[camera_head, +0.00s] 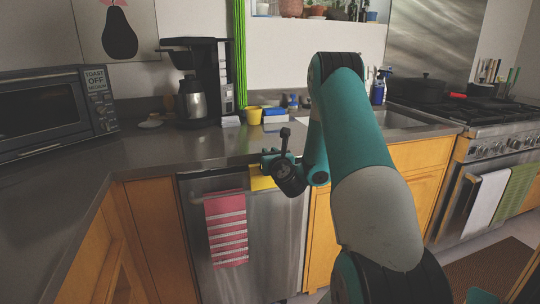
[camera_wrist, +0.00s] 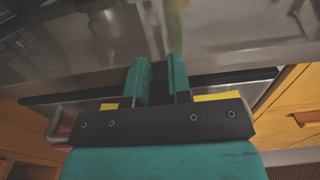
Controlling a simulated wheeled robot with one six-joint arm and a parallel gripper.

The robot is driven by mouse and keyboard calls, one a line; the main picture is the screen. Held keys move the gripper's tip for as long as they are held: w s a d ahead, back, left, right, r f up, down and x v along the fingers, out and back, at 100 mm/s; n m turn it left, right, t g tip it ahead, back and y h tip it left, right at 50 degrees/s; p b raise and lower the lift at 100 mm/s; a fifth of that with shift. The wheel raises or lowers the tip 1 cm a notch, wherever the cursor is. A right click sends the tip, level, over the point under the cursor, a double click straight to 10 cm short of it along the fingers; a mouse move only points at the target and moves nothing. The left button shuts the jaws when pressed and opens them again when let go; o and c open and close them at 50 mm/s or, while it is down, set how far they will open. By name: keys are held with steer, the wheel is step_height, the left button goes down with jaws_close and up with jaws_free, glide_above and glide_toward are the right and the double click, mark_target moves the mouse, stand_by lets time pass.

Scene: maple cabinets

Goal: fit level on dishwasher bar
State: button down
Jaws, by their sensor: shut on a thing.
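The yellow level (camera_head: 262,183) shows at the upper front of the steel dishwasher (camera_head: 277,230), just below my gripper (camera_head: 268,160). In the wrist view, the level (camera_wrist: 217,97) shows yellow on both sides behind the black gripper bar.
A red striped towel (camera_head: 227,230) hangs on the left of the dishwasher front. The grey counter (camera_head: 190,155) edge lies right above. A coffee maker (camera_head: 205,80), a yellow cup (camera_head: 254,116) and a blue sponge-like item (camera_head: 274,115) stand at the back. The stove (camera_head: 490,140) is at right.

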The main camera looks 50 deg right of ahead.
steer(key=shift+f+b, duration=2.55)
steer(key=shift+f, duration=0.2)
stand_by(0.3)
steer(key=c, duration=1)
jaws_free()
